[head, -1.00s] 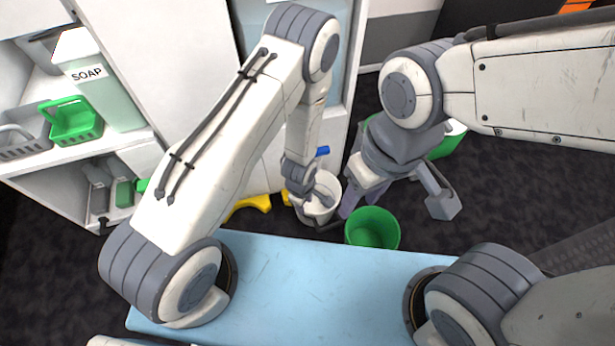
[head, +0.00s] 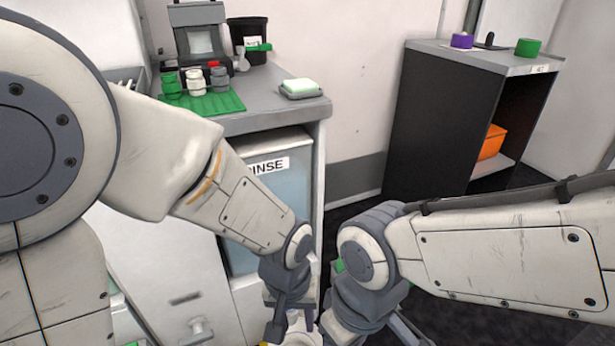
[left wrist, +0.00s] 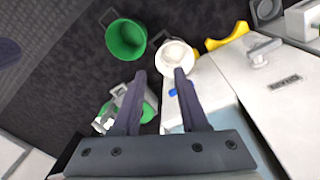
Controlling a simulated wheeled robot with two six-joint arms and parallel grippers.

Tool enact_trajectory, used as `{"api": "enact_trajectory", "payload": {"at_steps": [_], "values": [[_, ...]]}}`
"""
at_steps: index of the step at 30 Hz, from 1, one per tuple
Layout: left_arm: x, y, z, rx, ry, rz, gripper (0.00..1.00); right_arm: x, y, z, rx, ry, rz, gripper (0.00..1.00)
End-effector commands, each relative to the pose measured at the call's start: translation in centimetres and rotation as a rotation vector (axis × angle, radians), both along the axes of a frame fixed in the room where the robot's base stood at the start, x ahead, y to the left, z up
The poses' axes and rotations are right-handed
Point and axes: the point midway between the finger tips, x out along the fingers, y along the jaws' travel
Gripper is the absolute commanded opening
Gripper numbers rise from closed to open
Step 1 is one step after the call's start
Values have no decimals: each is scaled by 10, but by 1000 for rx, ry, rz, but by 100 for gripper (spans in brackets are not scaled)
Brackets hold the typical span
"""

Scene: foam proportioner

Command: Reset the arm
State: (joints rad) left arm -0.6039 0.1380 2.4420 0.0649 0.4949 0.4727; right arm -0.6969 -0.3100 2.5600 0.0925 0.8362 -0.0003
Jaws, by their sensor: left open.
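My left gripper (head: 288,318) is at the bottom of the head view. In the left wrist view its two dark fingers (left wrist: 160,76) are apart with nothing held between them. A white bucket (left wrist: 174,56) lies just beyond the fingertips in that view; whether they touch it I cannot tell. Its pale rim (head: 302,334) shows at the bottom of the head view. My right gripper (head: 400,328) is close by on the right, mostly cut off by the lower edge, so its jaws are unclear. My left arm reaches down across the cabinet front.
A green bucket (left wrist: 126,40) stands on the dark floor, and a yellow object (left wrist: 228,37) lies by the cabinet. The grey counter (head: 262,112) holds a green mat with several bottles and a soap dish (head: 300,88). A black shelf (head: 440,125) stands at right.

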Motion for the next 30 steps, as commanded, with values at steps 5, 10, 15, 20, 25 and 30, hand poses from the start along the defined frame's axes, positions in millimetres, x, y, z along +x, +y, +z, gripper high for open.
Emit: {"api": "enact_trajectory", "payload": {"at_steps": [5, 10, 15, 20, 25, 30], "values": [[-40, 10, 55, -8, -7, -263, 43, 0, 0, 12, 0, 0, 0, 50], [-72, 22, 85, -13, -9, -460, 43, 0, 0, 19, 0, 0, 0, 50], [-89, 28, 121, -14, -5, -570, 43, 0, 0, 44, -1, 1, 0, 50], [-88, 28, 153, -14, -4, -566, 43, 0, 0, 77, 0, 0, 0, 50], [-87, 28, 198, -14, -5, -564, 43, 0, 0, 123, 0, 0, 0, 50], [-87, 28, 259, -14, -6, -563, 43, 0, 0, 183, 0, 0, 0, 50]]}}
